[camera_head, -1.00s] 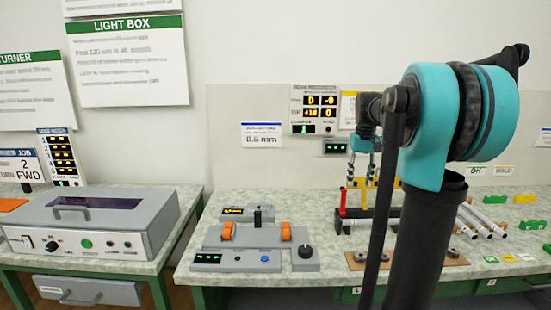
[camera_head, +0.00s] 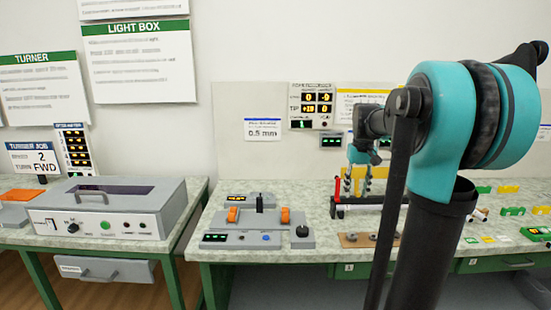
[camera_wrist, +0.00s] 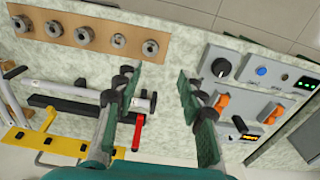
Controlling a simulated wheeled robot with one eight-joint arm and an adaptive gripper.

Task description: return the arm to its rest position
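My arm shows at the right of the head view, with a teal joint (camera_head: 440,110) and dark links in front of the bench. My gripper (camera_head: 366,178) is beyond it, small and partly hidden, above the bench. In the wrist view, my gripper (camera_wrist: 158,95) shows two dark green fingers spread well apart. The gap between them is empty, with bench top behind it. A black and red fixture (camera_wrist: 80,112) lies beyond the left finger. The gauge unit with orange blocks (camera_wrist: 225,103) lies beyond the right finger.
The bench (camera_head: 225,200) carries the gauge unit (camera_head: 257,224), a red and black stand (camera_head: 337,198) and a brown strip with metal rings (camera_head: 352,239). A second bench at left holds a light box (camera_head: 108,213). Floor shows between the benches.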

